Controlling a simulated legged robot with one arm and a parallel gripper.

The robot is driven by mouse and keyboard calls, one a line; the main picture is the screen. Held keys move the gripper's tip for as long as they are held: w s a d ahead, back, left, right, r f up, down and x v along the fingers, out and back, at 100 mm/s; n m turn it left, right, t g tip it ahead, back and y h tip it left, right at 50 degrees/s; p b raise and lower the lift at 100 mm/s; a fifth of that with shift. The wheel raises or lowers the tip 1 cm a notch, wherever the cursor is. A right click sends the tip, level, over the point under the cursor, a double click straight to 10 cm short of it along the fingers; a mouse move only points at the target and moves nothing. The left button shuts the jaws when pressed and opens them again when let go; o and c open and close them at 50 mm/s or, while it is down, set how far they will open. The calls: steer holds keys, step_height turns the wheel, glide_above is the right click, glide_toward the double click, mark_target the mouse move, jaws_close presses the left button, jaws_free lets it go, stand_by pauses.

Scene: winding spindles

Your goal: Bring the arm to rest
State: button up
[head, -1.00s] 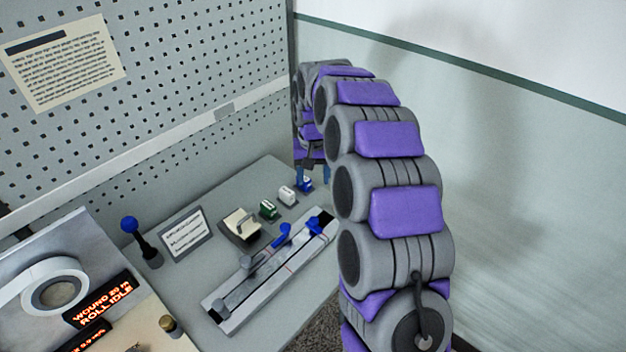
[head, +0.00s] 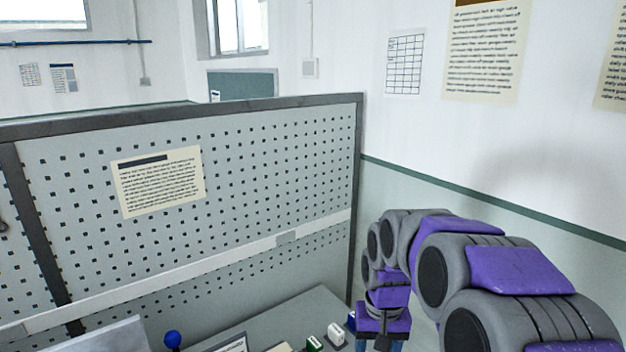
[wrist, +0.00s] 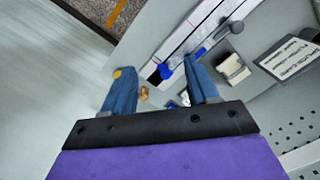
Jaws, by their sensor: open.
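My arm, grey with purple pads, arches along the right of the head view, and its near part runs out of the frame. My gripper (head: 381,345) points down beyond the table's right end, with its fingertips cut off by the bottom edge. In the wrist view my gripper (wrist: 158,67) has its two blue fingers spread apart with nothing held between them. Past the fingers lie the table edge and a pale rail (wrist: 186,40) with a blue part (wrist: 160,73) on it.
The wrist view shows a sign (wrist: 290,58).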

steer(key=s+d+f+g, duration=0.1)
steer(key=s, duration=2.8)
steer(key=shift+s+d+n, duration=0.2)
steer(key=shift+n, duration=0.1)
steer(key=shift+o, duration=0.2)
steer(key=shift+f, duration=0.1)
stand_by(1.6)
